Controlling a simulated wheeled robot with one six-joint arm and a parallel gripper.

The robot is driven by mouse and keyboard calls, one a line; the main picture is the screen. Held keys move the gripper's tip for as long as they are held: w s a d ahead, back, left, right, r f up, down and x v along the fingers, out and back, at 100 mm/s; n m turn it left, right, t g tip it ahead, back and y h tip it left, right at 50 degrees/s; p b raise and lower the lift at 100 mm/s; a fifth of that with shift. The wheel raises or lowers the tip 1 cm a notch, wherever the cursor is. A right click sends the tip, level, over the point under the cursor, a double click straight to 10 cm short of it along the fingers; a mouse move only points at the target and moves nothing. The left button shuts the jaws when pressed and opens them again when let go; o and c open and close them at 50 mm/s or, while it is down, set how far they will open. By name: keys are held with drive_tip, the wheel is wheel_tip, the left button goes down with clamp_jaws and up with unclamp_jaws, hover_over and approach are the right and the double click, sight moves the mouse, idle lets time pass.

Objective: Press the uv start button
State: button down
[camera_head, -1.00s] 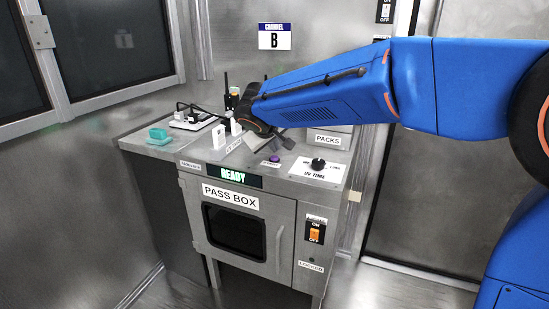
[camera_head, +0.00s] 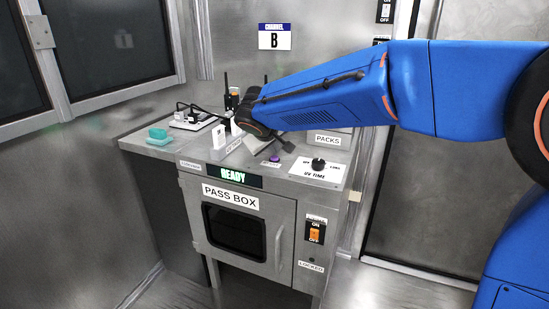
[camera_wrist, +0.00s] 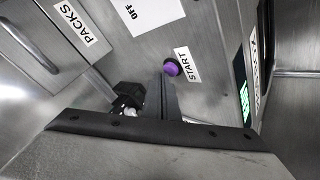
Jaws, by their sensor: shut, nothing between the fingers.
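The uv start button is a purple round cap (camera_head: 275,159) on the top of the pass box (camera_head: 262,213), beside a small label. In the wrist view the purple button (camera_wrist: 171,68) stands next to a label reading START. My gripper (camera_head: 288,147) is shut and empty. Its tip is just behind and to the right of the button in the head view, apart from it. In the wrist view my gripper (camera_wrist: 168,96) is below the button, close to it.
A black knob (camera_head: 318,163) on the UV TIME panel is right of the button. A PACKS-labelled box (camera_head: 328,140) stands behind. The green display (camera_head: 234,176) reads READY. A teal item (camera_head: 158,136), a white power strip (camera_head: 194,122) and a radio (camera_head: 233,99) are at left and back.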

drive_tip(key=shift+f, duration=0.5)
idle(0.8)
drive_tip(key=shift+r, duration=0.95)
drive_tip(key=shift+r, duration=0.15)
wheel_tip(320, 180, up, 5)
drive_tip(key=shift+f, duration=0.15)
idle(0.4)
idle(0.4)
